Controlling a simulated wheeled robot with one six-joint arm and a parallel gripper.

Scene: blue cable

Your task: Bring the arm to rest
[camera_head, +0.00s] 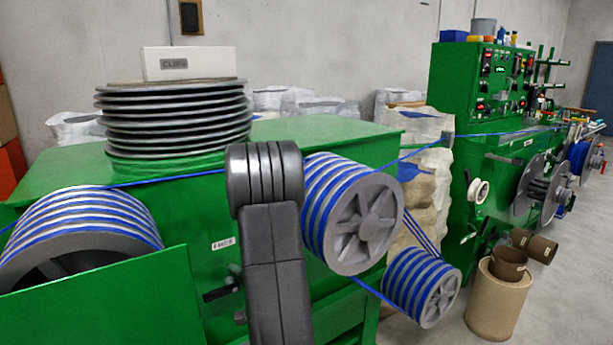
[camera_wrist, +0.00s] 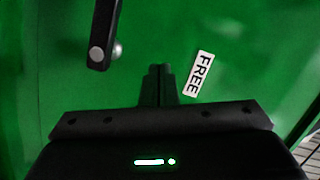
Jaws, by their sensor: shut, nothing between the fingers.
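My gripper (camera_wrist: 160,70) shows in the wrist view with its two dark fingers together and nothing between them. It points at a green machine panel (camera_wrist: 230,40). A white label reading "FREE" (camera_wrist: 198,73) is just right of the fingertips. A black lever (camera_wrist: 104,35) with a round metal pivot is at the upper left. The gap between fingertips and panel is hard to judge. In the head view my grey arm stands in front of the green machine (camera_head: 190,230), and my gripper is hidden or out of frame. The lever (camera_head: 221,292) shows left of my arm.
Grey drums (camera_head: 352,213) wound with blue cable (camera_head: 418,158) are close to the right of my arm. A lower drum (camera_head: 422,287) and another at the left (camera_head: 80,230) also carry cable. A brown bin (camera_head: 497,305) stands on the floor. Open floor lies at far right.

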